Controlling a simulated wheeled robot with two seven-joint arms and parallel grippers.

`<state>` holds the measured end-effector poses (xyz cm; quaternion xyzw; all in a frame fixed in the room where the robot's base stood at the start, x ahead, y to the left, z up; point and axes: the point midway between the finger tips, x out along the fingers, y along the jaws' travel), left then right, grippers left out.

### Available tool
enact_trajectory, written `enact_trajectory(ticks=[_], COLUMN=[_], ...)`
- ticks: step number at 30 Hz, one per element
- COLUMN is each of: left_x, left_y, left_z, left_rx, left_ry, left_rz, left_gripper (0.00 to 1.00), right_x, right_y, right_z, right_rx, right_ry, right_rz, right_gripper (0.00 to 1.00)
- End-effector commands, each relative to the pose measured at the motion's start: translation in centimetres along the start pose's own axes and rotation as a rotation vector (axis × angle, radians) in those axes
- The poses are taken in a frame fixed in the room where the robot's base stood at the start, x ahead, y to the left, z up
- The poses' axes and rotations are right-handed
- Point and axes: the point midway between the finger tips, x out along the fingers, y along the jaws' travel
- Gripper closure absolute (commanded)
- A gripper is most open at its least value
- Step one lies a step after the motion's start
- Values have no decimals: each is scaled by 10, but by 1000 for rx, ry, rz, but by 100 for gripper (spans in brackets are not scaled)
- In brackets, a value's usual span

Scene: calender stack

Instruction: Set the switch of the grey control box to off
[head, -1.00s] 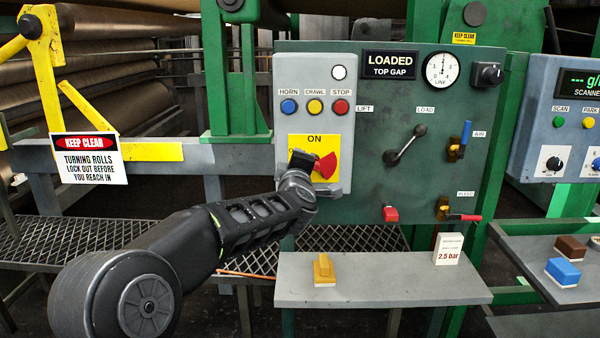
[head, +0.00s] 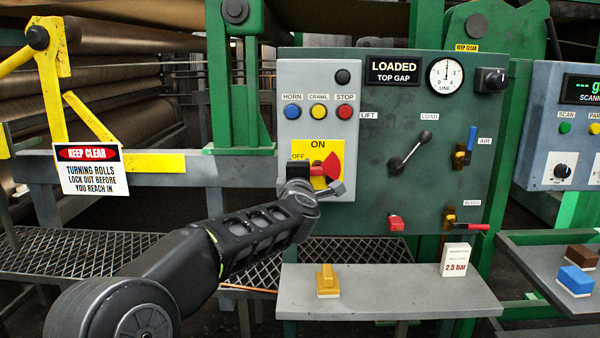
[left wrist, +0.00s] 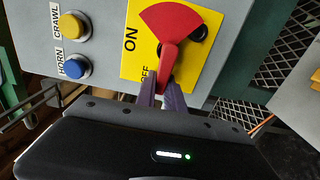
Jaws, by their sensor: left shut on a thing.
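The grey control box (head: 283,128) carries a yellow plate (head: 319,145) marked ON at the top and OFF at the left. Its red switch (head: 332,161) has a fan-shaped part and a handle. In the left wrist view the fan of the red switch (left wrist: 172,20) spreads away from my gripper, and its handle reaches back beside the OFF lettering. My left gripper (left wrist: 162,92) is shut on that handle. In the head view my left gripper (head: 312,174) partly hides the handle and the plate's lower part. My right gripper is not in view.
Horn, crawl and stop buttons (head: 318,111) sit above the switch, with a dark round lamp (head: 343,77) over them. A green panel (head: 430,210) with a lever and valves adjoins at right. A grey shelf (head: 390,295) juts out below.

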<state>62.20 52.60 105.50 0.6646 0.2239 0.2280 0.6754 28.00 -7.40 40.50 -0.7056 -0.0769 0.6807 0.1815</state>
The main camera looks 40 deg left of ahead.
Motion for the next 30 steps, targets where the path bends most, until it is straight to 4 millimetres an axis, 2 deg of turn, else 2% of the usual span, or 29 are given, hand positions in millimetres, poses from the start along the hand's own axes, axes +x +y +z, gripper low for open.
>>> enact_trajectory(ticks=[1,9,19,23,30], left_x=[0,0,-4,-18,-58], left_y=[-2,-1,-1,0,0], left_z=[1,0,0,1,0], left_rx=[1,1,1,1,1], left_ry=[-2,-1,-1,-3,-2], left_rz=[-4,-2,-1,-1,0], left_gripper=[86,65,65,65,65], right_x=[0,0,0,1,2], right_y=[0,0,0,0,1], right_z=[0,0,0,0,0], right_rx=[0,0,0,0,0], right_ry=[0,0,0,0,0], right_rz=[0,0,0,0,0], right_gripper=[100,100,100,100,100])
